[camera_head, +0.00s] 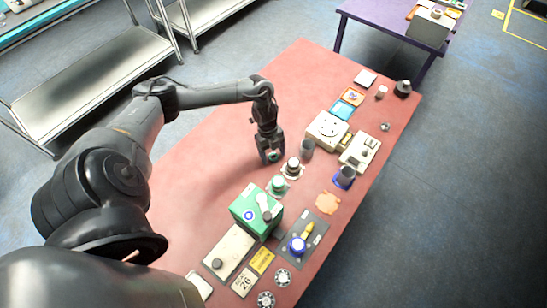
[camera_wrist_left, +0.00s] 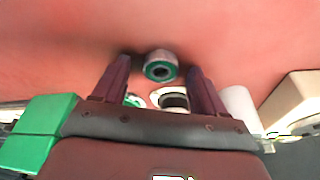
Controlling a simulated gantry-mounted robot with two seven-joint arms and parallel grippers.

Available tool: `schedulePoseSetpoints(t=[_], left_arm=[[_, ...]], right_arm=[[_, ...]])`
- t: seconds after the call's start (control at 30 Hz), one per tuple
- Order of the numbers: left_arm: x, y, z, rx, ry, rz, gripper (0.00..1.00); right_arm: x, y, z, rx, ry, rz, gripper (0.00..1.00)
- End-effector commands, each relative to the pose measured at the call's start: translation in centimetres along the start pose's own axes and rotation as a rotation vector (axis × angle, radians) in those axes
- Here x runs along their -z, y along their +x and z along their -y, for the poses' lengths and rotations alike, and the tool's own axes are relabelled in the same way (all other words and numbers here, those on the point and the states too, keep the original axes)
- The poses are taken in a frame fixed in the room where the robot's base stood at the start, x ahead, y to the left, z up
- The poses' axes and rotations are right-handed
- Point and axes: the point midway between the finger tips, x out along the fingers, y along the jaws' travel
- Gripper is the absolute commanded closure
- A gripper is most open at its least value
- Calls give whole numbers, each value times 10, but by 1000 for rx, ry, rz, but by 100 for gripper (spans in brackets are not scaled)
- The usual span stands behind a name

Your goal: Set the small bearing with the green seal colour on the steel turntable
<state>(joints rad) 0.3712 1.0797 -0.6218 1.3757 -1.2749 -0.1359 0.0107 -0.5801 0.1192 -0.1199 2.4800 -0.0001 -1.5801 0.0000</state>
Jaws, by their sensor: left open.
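A small bearing with a green seal ring (camera_wrist_left: 160,58) sits between the fingertips in the left wrist view, close to the red tabletop. My left gripper (camera_head: 271,157) points down over the middle of the red table, its jaws open with one finger on each side of the bearing. I cannot tell whether either finger touches it. In the head view the fingers mostly hide the bearing. A pale box with a round disc on top (camera_head: 327,128), which looks like the turntable, stands to the right of the gripper with nothing visible on the disc. My right gripper is not in view.
A dark-topped round item (camera_head: 292,167) and a green one (camera_head: 278,185) stand close to the gripper. A grey cup (camera_head: 307,147) stands between the gripper and the disc box. A green box (camera_head: 256,210) stands nearer. The red table (camera_head: 215,165) is clear left of the gripper.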

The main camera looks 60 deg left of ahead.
Motion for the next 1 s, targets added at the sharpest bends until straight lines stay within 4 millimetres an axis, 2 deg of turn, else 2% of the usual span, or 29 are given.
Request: schedulePoseSetpoints(t=[0.2,0.6,0.63,0.67,1.0], left_arm=[[0,0,0,1,0,1,30],[0,0,0,1,0,1,90],[0,0,0,1,0,1,90],[0,0,0,1,0,1,95],[1,-6,1,1,1,1,95]], right_arm=[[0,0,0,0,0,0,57],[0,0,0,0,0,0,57],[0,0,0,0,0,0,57],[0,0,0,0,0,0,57],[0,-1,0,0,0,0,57]])
